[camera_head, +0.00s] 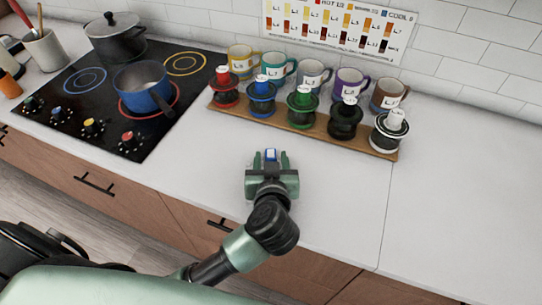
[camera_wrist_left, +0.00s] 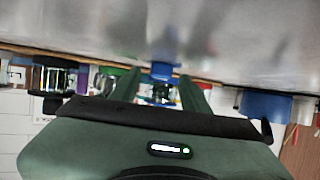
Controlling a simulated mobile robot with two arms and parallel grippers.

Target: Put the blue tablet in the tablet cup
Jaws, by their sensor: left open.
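A small blue tablet (camera_head: 270,154) with a pale top lies on the white counter in front of the wooden tray. My left gripper (camera_head: 270,158) is low over the counter, with its green fingers on both sides of the tablet. The fingers are open. In the left wrist view, which is upside down, the blue tablet (camera_wrist_left: 163,73) shows between the fingertips. My right gripper is not in view. I cannot tell which vessel is the tablet cup; the blue-topped black one (camera_head: 262,97) stands on the tray among similar ones with other colours.
The wooden tray (camera_head: 360,146) holds several dark vessels with coloured tops. Labelled mugs (camera_head: 313,77) stand behind it by the tiled wall. A stove (camera_head: 100,85) with a blue pan (camera_head: 143,92) is at the left. The counter (camera_head: 450,210) at the right is clear.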

